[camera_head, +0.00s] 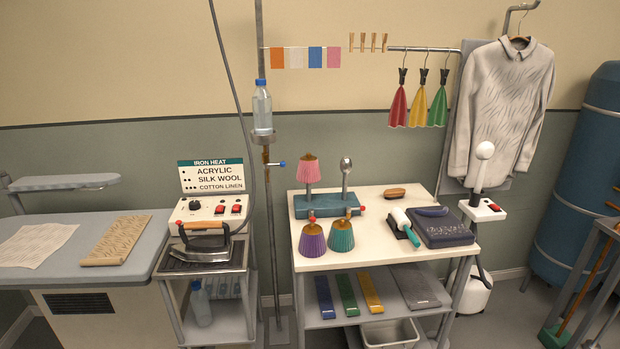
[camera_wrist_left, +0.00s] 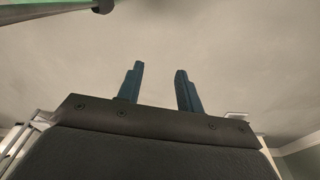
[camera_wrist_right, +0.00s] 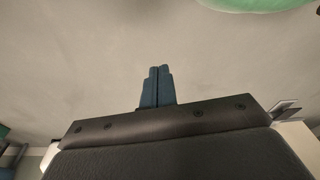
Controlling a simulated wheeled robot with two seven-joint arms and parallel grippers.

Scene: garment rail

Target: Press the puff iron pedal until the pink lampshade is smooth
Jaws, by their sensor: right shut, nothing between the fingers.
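The pink lampshade (camera_head: 308,168) stands upright on the left post of the teal puff iron base (camera_head: 328,208), on the white table. A silver egg-shaped head (camera_head: 346,165) stands on a post beside it, apart from the shade. Creases on the pink shade are too small to judge. I cannot make out a pedal in the head view. My left gripper (camera_wrist_left: 160,88) has its fingers apart, with nothing between them. My right gripper (camera_wrist_right: 157,85) has its fingers together and is empty. Neither gripper shows in the head view.
A purple lampshade (camera_head: 312,241) and a teal lampshade (camera_head: 341,236) sit before the base. An iron (camera_head: 205,243) rests at left. A metal pole (camera_head: 270,220) stands between the tables.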

